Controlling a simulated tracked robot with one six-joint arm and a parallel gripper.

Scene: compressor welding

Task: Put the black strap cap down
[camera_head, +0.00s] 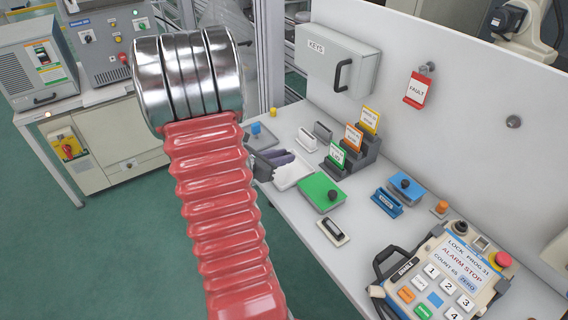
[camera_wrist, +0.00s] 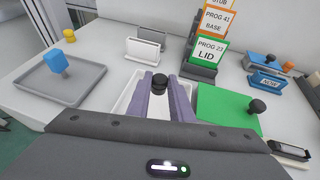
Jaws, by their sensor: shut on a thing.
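My gripper (camera_wrist: 160,84) has two purple fingers pointing away from the wrist camera, shut on the small black strap cap (camera_wrist: 159,80). The cap shows as a dark round knob between the fingertips, its lower part hidden. The fingers are over a white tray (camera_wrist: 128,98), seen on both sides of them; I cannot tell whether the cap touches it. In the head view my gripper (camera_head: 281,159) shows beside my arm, over the white tray (camera_head: 292,178), and the cap cannot be made out.
A green block with a black knob (camera_wrist: 228,112) lies close right of the tray. A grey tray (camera_wrist: 62,85) with a blue piece stands left. Card holders (camera_head: 348,155) stand behind. A pendant (camera_head: 445,275) lies front right, and a key box (camera_head: 335,60) hangs on the wall panel.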

